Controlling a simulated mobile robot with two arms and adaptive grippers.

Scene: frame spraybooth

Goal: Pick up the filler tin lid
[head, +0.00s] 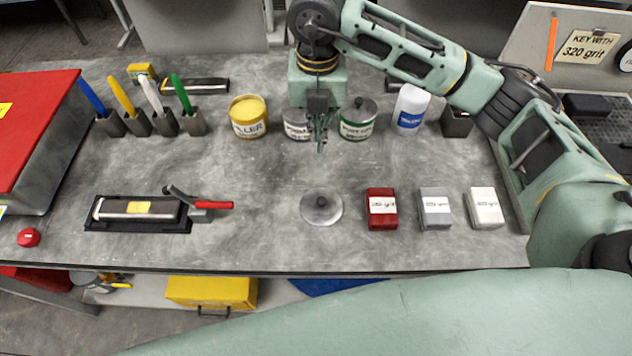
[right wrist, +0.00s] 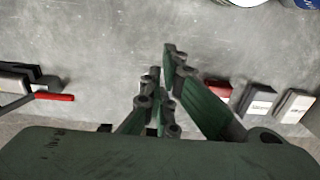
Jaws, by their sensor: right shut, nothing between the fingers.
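The filler tin (head: 248,117), yellow on top with a FILLER label, stands further back to the left. My right gripper (head: 320,145) is shut and empty, pointing down above the bench behind the lid and in front of a middle tin that it partly hides. In the right wrist view its fingers (right wrist: 161,62) are close together, and the lid cannot be made out there. My left gripper is not in view.
A green-labelled tin (head: 358,122) with a knobbed lid stands right of the gripper. Red (head: 381,222), grey (head: 435,222) and white (head: 486,221) boxes stand right of the lid. A sanding block (head: 140,209) and a red-handled tool (head: 215,205) lie left. Bench around the lid is clear.

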